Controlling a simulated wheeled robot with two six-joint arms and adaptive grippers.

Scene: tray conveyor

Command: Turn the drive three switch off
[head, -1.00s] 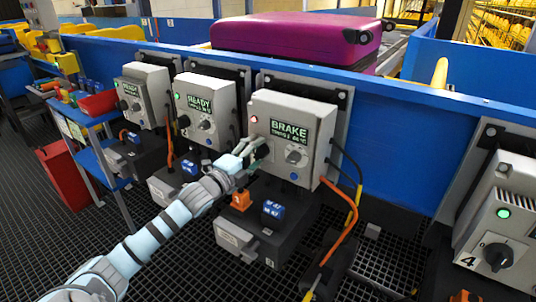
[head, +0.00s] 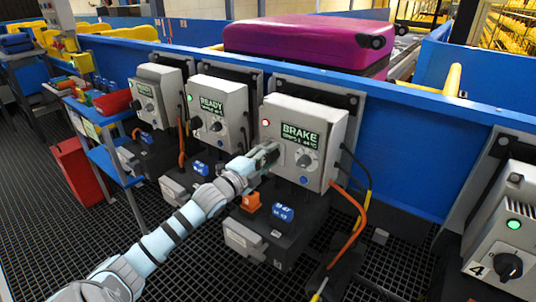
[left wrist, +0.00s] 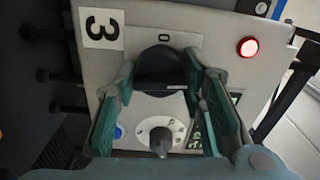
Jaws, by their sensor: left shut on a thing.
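The drive three box (head: 337,124) is grey, with a screen reading BRAKE (head: 300,135) and a lit red lamp (head: 265,122). My left gripper (head: 268,156) is at the lower left of its front, covering the switch there. In the left wrist view, the black round switch (left wrist: 158,62) lies between the fingertips of my left gripper (left wrist: 160,72), beside a "3" label (left wrist: 102,28). The fingers are shut on it. An "O" mark shows beside the switch; its exact pointing is hard to tell. My right gripper is not in view.
A grey dial (head: 304,160) sits right of my gripper on the same box; it also shows in the left wrist view (left wrist: 160,140). The READY box (head: 220,118) stands to the left, box 4 (head: 508,230) to the right. An orange cable (head: 350,235) hangs below.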

